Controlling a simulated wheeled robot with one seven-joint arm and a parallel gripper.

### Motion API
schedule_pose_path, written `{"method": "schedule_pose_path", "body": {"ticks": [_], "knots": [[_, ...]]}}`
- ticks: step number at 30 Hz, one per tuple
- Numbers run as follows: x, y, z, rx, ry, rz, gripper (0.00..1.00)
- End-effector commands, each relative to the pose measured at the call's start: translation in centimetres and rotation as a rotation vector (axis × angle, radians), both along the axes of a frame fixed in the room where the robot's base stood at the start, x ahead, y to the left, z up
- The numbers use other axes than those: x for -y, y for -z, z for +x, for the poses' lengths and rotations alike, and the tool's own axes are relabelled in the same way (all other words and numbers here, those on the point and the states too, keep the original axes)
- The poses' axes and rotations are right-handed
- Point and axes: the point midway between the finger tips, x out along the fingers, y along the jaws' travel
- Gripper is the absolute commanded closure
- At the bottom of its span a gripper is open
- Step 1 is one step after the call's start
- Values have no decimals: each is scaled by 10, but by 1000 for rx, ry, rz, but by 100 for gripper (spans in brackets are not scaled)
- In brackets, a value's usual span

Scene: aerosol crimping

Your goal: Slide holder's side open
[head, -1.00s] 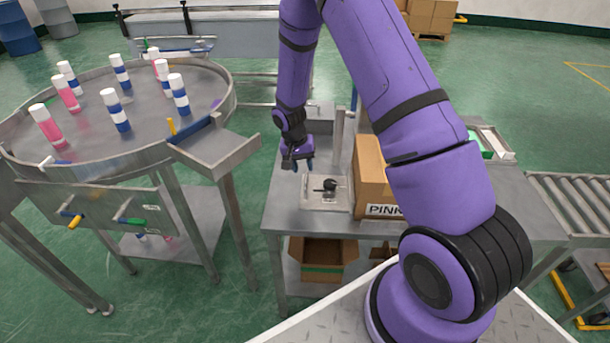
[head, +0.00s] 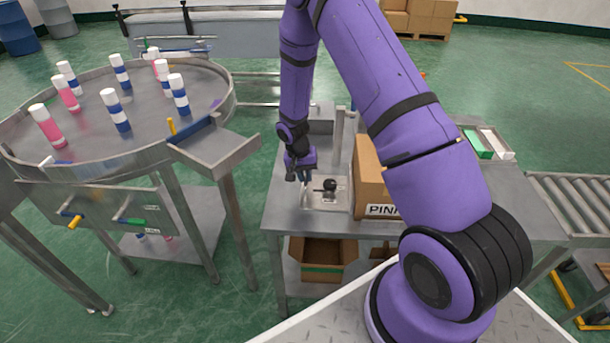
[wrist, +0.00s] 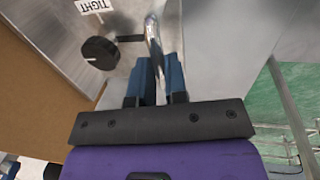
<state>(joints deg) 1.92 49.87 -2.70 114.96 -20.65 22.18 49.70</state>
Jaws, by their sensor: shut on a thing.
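The holder (head: 338,203) is a metal fixture on the steel table, with a black knob (head: 329,185) on it. In the wrist view the knob (wrist: 100,52) is beside a "TIGHT" label (wrist: 92,6). A shiny bent metal handle (wrist: 153,38) stands at the holder's side. My gripper (wrist: 155,78) has its blue fingers shut around this handle, to the right of the knob. In the head view my gripper (head: 299,178) points down at the holder's left edge. The exact contact is partly hidden by the fingers.
A cardboard box (head: 370,180) marked "PINK" stands close to the right of the holder. An open carton (head: 322,258) sits on the shelf below. A round table (head: 75,125) with several spray cans is at the left. The table strip left of the holder is clear.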

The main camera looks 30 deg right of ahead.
Motion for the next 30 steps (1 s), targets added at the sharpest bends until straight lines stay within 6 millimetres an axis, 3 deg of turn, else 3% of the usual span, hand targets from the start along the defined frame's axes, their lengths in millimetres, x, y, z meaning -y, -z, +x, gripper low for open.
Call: {"method": "schedule_pose_path", "body": {"ticks": [4,13,23,24,27,30], "knots": [[-7,0,5,1,-3,-1,100],[-46,0,31,2,-3,0,100],[-51,-1,35,5,-2,3,100],[-52,-1,35,6,-2,3,84],[-52,-1,35,5,-2,3,61],[-51,-1,34,3,-1,2,61]]}}
